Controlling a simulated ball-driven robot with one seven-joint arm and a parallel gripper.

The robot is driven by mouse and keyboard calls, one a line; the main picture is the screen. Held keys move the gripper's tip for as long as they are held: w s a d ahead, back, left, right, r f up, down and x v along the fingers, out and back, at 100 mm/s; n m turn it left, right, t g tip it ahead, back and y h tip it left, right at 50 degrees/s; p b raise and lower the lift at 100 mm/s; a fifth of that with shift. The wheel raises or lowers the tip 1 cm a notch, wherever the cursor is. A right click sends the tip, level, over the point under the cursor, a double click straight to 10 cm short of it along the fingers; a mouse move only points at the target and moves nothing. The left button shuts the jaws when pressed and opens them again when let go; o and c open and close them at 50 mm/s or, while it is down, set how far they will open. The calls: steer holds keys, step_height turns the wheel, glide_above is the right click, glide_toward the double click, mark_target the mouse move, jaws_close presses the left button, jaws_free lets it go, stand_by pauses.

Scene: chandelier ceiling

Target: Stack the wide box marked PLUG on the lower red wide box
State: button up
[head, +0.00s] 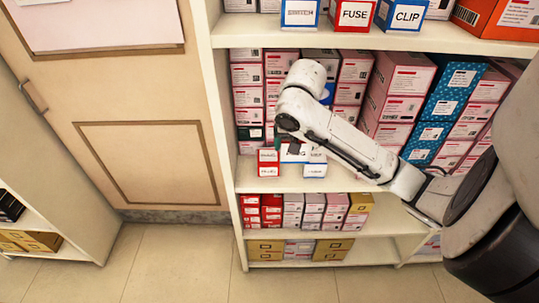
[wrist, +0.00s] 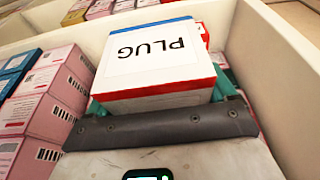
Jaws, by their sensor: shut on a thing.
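My gripper (head: 291,147) is at the middle shelf, reaching in from the right. In the wrist view its green-padded fingers (wrist: 155,95) are shut on the box marked PLUG (wrist: 150,80). That box has a big white label with upside-down lettering, a red edge near the gripper and a blue edge on the far side. In the head view a white, blue-edged face (head: 293,155) shows just under the gripper, partly hidden by it. A small red-and-white box (head: 268,162) stands to its left.
A blue-edged white box (head: 316,166) stands right of the gripper on the middle shelf (head: 340,184). Stacked pink cartons (head: 400,80) fill the back. The top shelf holds a box marked FUSE (head: 354,14) and one marked CLIP (head: 403,15). The shelf's side panel (head: 222,120) is close on the left.

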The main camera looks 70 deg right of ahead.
steer(key=shift+w+d+f, duration=0.15)
steer(key=shift+d+f, duration=0.1)
steer(key=shift+d, duration=0.05)
steer(key=w+d+f, duration=0.3)
steer(key=w+d, duration=0.2)
steer(key=w, duration=0.2)
steer(key=p, duration=0.1)
glide_above(268, 153)
steer(key=s+a, duration=0.1)
steer(key=f, duration=0.5)
steer(key=shift+s+a+f, duration=0.1)
steer(key=shift+a, duration=0.1)
steer(key=shift+w+d+f, duration=0.2)
steer(key=shift+f, duration=0.2)
steer(key=shift+w+d+f, duration=0.15)
steer(key=shift+w+f, duration=0.05)
steer(key=shift+f, duration=0.15)
steer(key=shift+f+p, duration=0.5)
steer(key=shift+f, duration=0.9)
steer(key=shift+f, duration=0.1)
steer(key=o, duration=0.9)
